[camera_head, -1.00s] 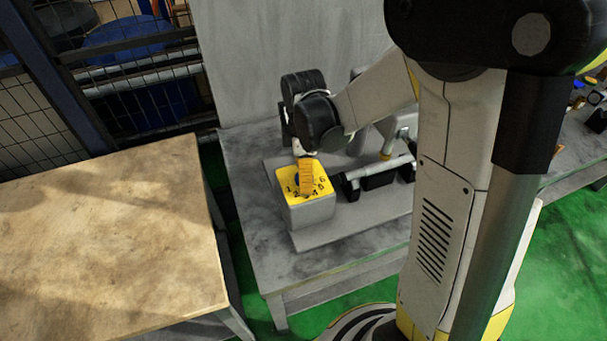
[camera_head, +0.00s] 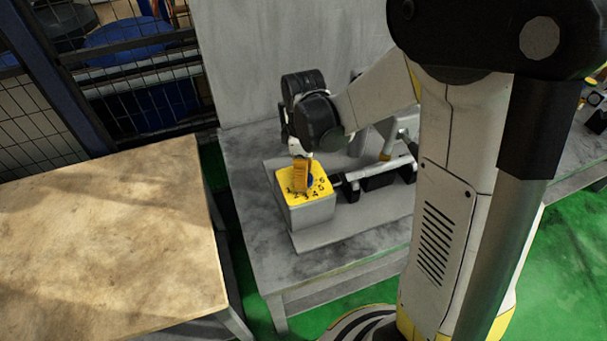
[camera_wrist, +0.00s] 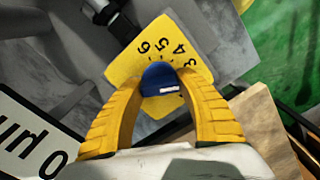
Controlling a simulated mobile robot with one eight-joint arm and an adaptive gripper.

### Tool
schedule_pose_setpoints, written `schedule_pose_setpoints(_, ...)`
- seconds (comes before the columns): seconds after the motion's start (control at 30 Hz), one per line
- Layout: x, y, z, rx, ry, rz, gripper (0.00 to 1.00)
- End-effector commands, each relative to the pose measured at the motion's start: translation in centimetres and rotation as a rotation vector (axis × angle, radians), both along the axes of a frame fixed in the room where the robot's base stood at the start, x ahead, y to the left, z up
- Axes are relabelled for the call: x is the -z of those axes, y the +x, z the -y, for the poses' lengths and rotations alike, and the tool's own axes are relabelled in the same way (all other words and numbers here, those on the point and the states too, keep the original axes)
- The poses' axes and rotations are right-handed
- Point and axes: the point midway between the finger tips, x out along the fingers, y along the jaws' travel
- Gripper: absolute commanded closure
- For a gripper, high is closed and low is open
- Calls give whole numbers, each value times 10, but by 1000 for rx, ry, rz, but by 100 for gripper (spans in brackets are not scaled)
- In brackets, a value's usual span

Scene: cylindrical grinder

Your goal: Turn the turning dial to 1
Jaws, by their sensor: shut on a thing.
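The turning dial is a blue round knob (camera_wrist: 161,79) with a white mark, on a yellow face plate (camera_wrist: 132,62). Black numbers 3, 4, 5 and 6 show on the plate in the wrist view; the lower numbers are hidden by my fingers. In the head view the yellow plate tops a grey box (camera_head: 309,213), and a bit of the blue dial (camera_head: 310,179) shows beside my fingers. My gripper (camera_head: 301,178) points down with its yellow fingers closed around the dial from both sides. Which number the mark faces I cannot tell.
The box stands on a grey plate (camera_head: 340,232) on a grey table (camera_head: 250,232). A metal fixture with dark blocks (camera_head: 376,177) lies close to its right. A wooden table (camera_head: 110,240) stands left, and a grey wall panel (camera_head: 240,60) rises behind.

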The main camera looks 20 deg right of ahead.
Motion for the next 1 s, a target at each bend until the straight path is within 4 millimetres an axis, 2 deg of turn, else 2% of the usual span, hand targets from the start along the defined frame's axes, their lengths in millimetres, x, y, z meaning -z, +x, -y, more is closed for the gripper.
schedule_pose_setpoints(0.6, 1, 0, 1, 557, 0, -1, 88)
schedule_pose_setpoints(1.0, 1, 0, 1, 760, 0, -1, 88)
